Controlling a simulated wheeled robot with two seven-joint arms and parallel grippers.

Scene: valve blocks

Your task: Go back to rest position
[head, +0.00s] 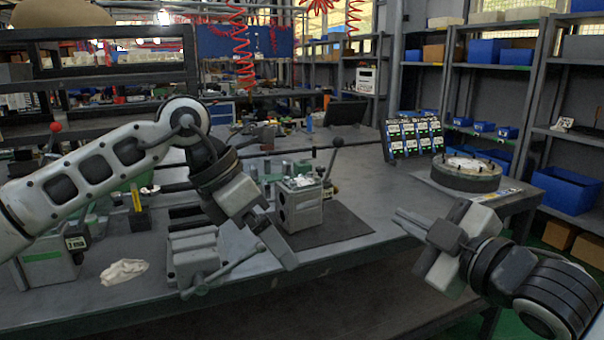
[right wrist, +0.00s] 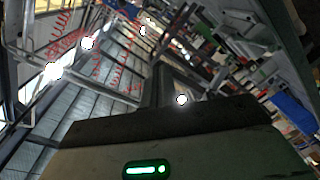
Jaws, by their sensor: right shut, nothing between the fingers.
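A grey metal valve block (head: 301,207) stands upright on a dark mat (head: 345,229) at the middle of the workbench. My left arm reaches in from the left, and its gripper (head: 270,248) points down just left of and in front of the block; its finger gap is not clear. My right gripper (head: 399,218) is shut and empty, off the front right of the bench, with its fingers pointing left towards the table edge. The right wrist view is tilted and shows mostly ceiling, lights and shelving, with no object between fingers.
A grey vise (head: 194,255) with a long handle sits by my left gripper, with a crumpled white cloth (head: 124,271) to its left. A round fixture (head: 466,173) and a rack of labelled boxes (head: 414,136) stand at the right. Bench between block and fixture is mostly clear.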

